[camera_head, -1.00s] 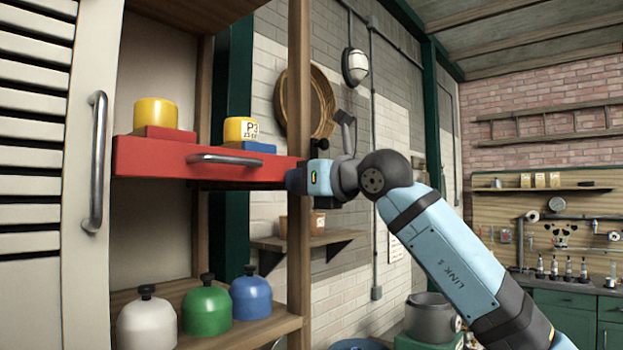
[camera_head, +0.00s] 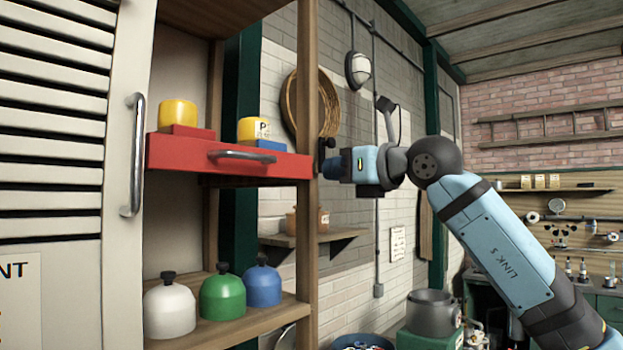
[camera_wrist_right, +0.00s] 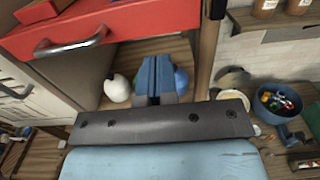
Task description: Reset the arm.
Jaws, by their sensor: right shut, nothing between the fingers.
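My right arm reaches in from the right in the head view. My right gripper (camera_head: 328,167) is beside the shelf's right post, at the height of the red drawer (camera_head: 227,162). In the right wrist view its fingers (camera_wrist_right: 157,78) are together with nothing between them. The red drawer has a grey handle (camera_head: 243,155), and the gripper is apart from that handle. My left gripper is in neither view.
A louvred door (camera_head: 60,150) is at left. A wooden post (camera_head: 307,90) borders the shelf; a grey pot (camera_head: 433,313) stands lower right.

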